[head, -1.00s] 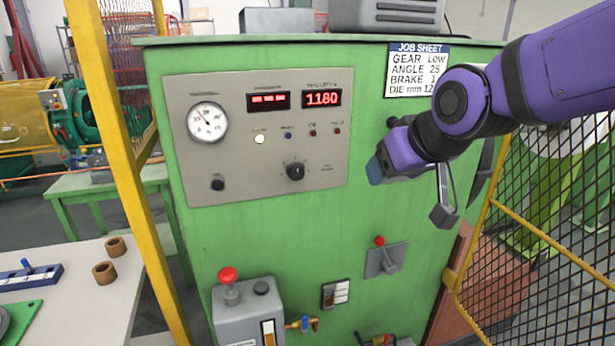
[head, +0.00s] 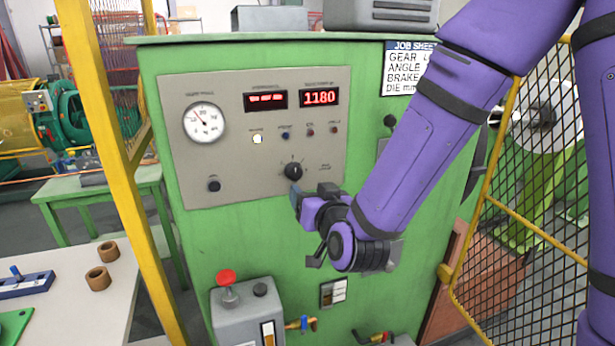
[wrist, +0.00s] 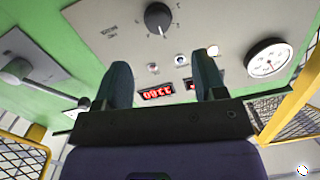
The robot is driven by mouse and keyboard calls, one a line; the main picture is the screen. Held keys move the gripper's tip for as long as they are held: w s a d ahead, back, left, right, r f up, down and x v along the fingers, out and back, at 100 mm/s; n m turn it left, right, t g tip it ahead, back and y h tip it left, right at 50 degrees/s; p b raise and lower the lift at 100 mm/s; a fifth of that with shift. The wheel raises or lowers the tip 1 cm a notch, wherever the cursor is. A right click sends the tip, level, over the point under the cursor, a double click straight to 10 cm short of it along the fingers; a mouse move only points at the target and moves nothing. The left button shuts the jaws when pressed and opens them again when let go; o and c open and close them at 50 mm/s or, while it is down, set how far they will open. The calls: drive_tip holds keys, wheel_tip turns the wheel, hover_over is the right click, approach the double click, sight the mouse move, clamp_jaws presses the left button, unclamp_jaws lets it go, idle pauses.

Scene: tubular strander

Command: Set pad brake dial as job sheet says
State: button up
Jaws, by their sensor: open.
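The black dial (head: 293,171) sits at the lower right of the grey control panel (head: 240,190), below a red 1180 display. In the wrist view the dial (wrist: 159,17) shows upside down at the top, with a white pointer mark. Its small lettering is too blurred to read. My gripper (head: 299,201) is just below and in front of the dial, open and empty. In the wrist view its fingers (wrist: 163,72) are apart, with the dial beyond them. The job sheet (head: 397,72) is at the panel's right; my arm hides its values.
A round gauge (head: 204,122) and a smaller knob (head: 214,185) are on the panel's left. A red mushroom button (head: 226,277) stands on a grey box below. A yellow post (head: 125,190) and a mesh guard (head: 530,235) flank the green cabinet.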

sight(296, 175)
drive_tip(key=shift+m+t+h, duration=0.4)
drive_tip(key=shift+t, duration=0.1)
drive_tip(key=x, duration=1)
drive_tip(key=shift+w+a+f, duration=0.1)
drive_tip(key=shift+w+f, duration=0.05)
drive_tip(key=shift+f, duration=0.25)
drive_tip(key=shift+c, duration=0.2)
drive_tip(key=c, duration=0.9)
